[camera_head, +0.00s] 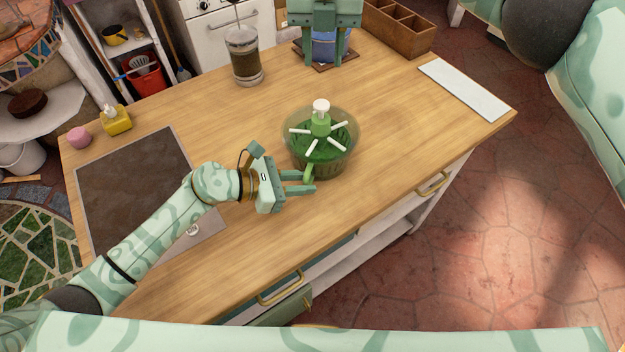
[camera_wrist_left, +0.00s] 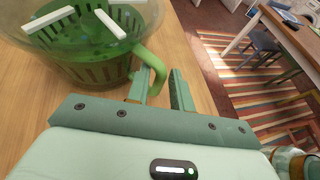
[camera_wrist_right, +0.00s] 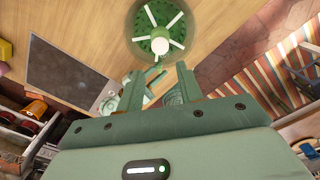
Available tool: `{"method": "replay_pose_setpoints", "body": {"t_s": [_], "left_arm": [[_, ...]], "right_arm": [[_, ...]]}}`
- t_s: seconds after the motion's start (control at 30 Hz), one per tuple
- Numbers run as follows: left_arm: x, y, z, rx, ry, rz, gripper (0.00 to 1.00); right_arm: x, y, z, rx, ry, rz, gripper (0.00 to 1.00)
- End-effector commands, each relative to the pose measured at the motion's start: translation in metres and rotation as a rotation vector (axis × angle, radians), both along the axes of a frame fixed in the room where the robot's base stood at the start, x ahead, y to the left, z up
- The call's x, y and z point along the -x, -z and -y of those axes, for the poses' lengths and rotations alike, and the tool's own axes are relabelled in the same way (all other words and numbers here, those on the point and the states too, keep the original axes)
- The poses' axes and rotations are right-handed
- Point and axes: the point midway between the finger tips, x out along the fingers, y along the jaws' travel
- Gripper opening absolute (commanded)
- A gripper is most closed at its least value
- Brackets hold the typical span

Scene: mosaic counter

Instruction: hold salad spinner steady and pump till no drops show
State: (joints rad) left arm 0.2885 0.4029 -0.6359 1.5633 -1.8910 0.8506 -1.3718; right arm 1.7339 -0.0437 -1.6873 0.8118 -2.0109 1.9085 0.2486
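The salad spinner (camera_head: 322,160) stands upright on the wooden counter, with a clear rim, green basket, white spokes and a white-topped pump knob (camera_head: 321,107). A green loop handle (camera_wrist_left: 155,66) sticks out of its side. My left gripper (camera_head: 312,181) is at this handle, its fingers apart; the handle reaches between them in the left wrist view, with a gap visible. My right gripper (camera_head: 325,60) is open and empty, pointing down, beyond the spinner and away from the knob. The spinner also shows in the right wrist view (camera_wrist_right: 178,60).
A glass press (camera_head: 245,62) stands at the back. A blue container (camera_head: 325,48) on a brown board is behind my right fingers. A wooden divided box (camera_head: 400,28) and white slab (camera_head: 464,88) lie right; a dark panel (camera_head: 130,180) is left. Counter around the spinner is clear.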

Motion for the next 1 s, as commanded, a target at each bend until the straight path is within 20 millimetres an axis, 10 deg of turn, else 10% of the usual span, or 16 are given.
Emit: {"method": "replay_pose_setpoints", "body": {"t_s": [0.53,0.63,0.73,0.87,1.0], "left_arm": [[-0.009,0.011,0.026,0.000,0.000,0.000,0.22],[-0.009,0.011,0.026,0.000,0.000,0.000,0.00],[-0.009,0.011,0.026,0.000,0.000,0.000,0.00],[-0.009,0.011,0.026,0.000,0.000,0.000,0.00],[-0.009,0.011,0.026,0.000,0.000,0.000,0.00]], "right_arm": [[0.000,0.000,0.000,0.000,0.000,0.000,0.36],[0.000,0.000,0.000,0.000,0.000,0.000,0.36],[0.000,0.000,0.000,0.000,0.000,0.000,0.36],[0.000,0.004,0.002,-0.001,0.005,-0.009,0.03],[0.004,0.017,0.012,-0.061,0.105,-0.047,0.00]]}}
